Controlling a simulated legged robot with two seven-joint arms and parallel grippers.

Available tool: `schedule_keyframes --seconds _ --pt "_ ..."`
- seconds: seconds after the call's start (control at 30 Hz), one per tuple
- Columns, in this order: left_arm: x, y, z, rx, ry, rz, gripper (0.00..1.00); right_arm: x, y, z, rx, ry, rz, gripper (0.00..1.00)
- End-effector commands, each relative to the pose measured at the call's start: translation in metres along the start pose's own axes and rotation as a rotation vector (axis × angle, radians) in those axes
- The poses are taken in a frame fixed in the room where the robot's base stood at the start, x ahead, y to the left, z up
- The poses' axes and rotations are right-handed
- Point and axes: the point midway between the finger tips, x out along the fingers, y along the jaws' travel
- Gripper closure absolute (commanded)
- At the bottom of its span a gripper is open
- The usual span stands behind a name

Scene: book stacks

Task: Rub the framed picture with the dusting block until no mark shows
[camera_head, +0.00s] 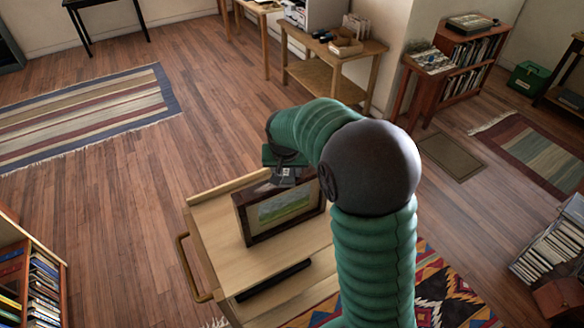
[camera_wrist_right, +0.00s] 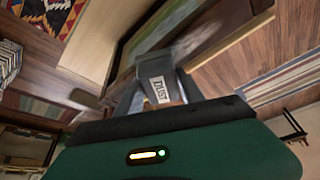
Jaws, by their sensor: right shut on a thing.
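The framed picture (camera_head: 283,208) has a dark frame around a green landscape. It stands tilted on a light wooden cart (camera_head: 212,222). My right gripper (camera_head: 286,178) is at the frame's upper edge, partly hidden behind my own arm. In the right wrist view it is shut on the dusting block (camera_wrist_right: 157,88), a grey block with a "DUST" label. The picture's dark frame (camera_wrist_right: 207,42) shows just beyond the block. I cannot tell whether block and picture touch. My left gripper is not in view.
The cart has a handle (camera_head: 186,268) at its left and a dark bar (camera_head: 272,281) on its front part. A bookcase (camera_head: 32,275) stands at lower left, a crate of records (camera_head: 548,250) at right. Wooden floor left of the cart is clear.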

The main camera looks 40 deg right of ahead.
Motion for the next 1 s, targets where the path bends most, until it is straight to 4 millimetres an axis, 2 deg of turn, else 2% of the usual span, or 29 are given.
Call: schedule_keyframes --seconds 0.2,0.4,0.6,0.87,1.0 --pt "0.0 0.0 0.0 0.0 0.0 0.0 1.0 -0.005 -0.02 0.011 -0.003 -0.004 -0.001 0.96" --pt "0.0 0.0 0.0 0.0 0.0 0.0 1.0 -0.006 -0.027 0.015 -0.003 -0.002 0.0 0.96" --pt "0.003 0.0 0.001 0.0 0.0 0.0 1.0 -0.008 -0.045 0.025 -0.004 -0.001 -0.002 0.96" --pt "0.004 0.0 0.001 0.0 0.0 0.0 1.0 -0.01 -0.057 0.031 -0.003 -0.003 0.0 0.96" --pt "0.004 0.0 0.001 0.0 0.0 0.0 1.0 -0.013 -0.069 0.037 -0.004 -0.004 -0.001 0.96"
